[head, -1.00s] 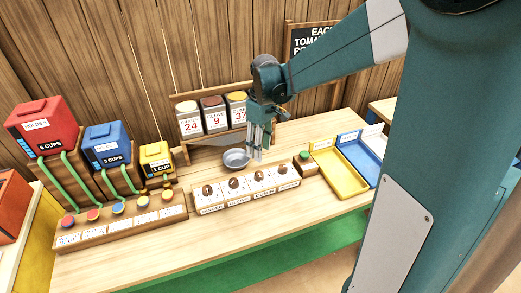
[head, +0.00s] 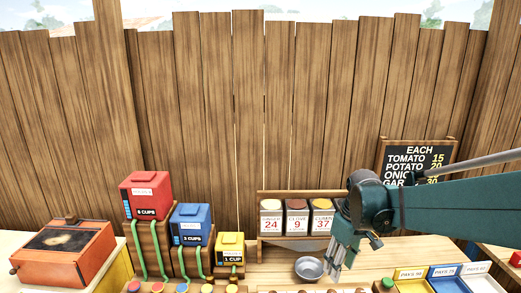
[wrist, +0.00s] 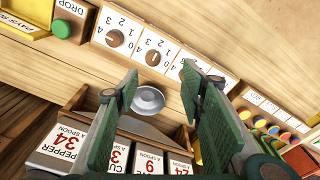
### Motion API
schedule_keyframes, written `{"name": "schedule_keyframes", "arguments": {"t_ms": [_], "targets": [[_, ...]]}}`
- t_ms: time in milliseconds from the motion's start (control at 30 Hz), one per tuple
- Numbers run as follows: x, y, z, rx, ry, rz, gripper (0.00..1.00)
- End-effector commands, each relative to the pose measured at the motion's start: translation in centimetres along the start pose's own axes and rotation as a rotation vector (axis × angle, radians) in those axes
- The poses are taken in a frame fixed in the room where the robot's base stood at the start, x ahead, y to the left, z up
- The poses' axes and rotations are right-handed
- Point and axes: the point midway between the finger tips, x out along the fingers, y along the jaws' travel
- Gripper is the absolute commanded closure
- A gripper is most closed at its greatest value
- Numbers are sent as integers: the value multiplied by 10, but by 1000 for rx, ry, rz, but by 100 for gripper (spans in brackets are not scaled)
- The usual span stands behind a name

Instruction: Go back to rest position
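My gripper (head: 342,258) hangs over the table just right of a small metal bowl (head: 308,268), pointing down. In the wrist view my gripper (wrist: 160,78) has its two green fingers wide apart with nothing held between them. The bowl (wrist: 148,100) shows between the fingers, lower down on the table, and looks empty. My arm reaches in from the right side in the head view.
Spice canisters (head: 296,217) stand in a rack behind the bowl. A dial panel (wrist: 153,57) is close by. Red (head: 146,195), blue (head: 190,225) and yellow (head: 230,247) dispensers stand left. An orange box (head: 62,250) is far left; trays (head: 447,286) lie right.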

Motion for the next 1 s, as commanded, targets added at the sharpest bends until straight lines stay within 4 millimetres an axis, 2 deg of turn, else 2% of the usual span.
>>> {"name": "schedule_keyframes", "arguments": {"t_ms": [433,1000], "targets": [[-36,-32,36,111,108,71,61],[-62,-71,83,250,261,135,61]]}}
